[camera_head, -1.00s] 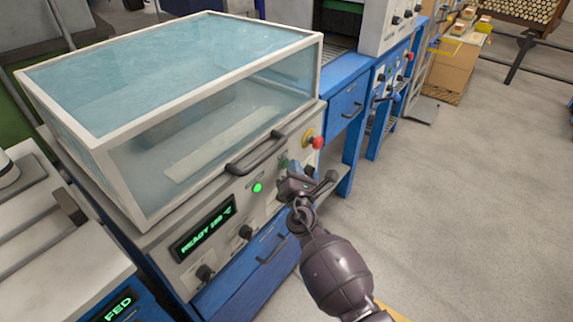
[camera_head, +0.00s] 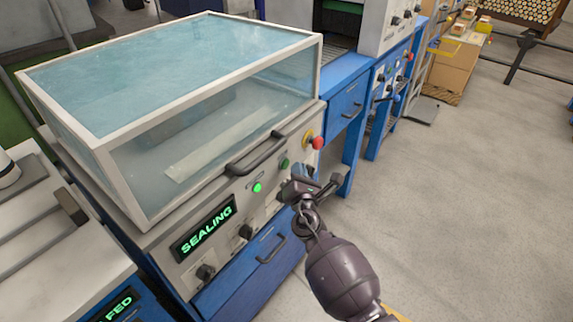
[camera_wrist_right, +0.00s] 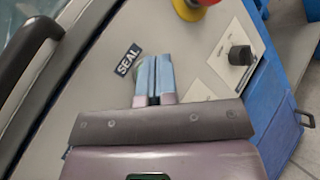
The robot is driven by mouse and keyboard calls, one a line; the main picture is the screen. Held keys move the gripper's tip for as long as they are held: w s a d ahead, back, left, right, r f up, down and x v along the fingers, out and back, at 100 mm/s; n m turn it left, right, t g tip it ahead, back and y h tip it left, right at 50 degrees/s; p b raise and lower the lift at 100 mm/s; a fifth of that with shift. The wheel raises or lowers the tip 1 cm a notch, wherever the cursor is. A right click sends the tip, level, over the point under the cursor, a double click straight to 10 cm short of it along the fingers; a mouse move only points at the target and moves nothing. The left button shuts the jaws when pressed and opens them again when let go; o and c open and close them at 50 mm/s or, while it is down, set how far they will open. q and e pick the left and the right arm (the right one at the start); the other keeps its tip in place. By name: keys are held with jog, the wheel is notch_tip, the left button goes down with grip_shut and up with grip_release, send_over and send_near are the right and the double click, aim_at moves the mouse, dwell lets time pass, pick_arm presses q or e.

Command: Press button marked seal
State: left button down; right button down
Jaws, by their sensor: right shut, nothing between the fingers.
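The sealing machine's front panel (camera_head: 225,205) carries a green button (camera_head: 284,163) below and left of a red mushroom button. A dark label reading SEAL (camera_wrist_right: 127,61) shows in the wrist view, just left of my fingertips. My right gripper (camera_head: 300,172) is shut and empty, a little to the right of the green button in the head view. Its pale blue fingers (camera_wrist_right: 153,62) are together in the wrist view. The panel display (camera_head: 207,228) reads SEALING in green. My left gripper is out of view.
The red mushroom button (camera_head: 317,143) on its yellow base is close above the gripper. A dark handle (camera_head: 255,155) sticks out below the clear hood (camera_head: 170,75). A green lamp (camera_head: 257,187) is lit. Open floor (camera_head: 460,210) lies to the right.

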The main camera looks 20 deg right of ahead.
jog(key=shift+s+d+p, duration=0.2)
jog(key=shift+s+d, duration=0.6)
jog(key=shift+s, duration=0.2)
jog(key=shift+s+d+p, duration=0.15)
jog(key=shift+s+d, duration=0.6)
jog(key=shift+s, duration=0.25)
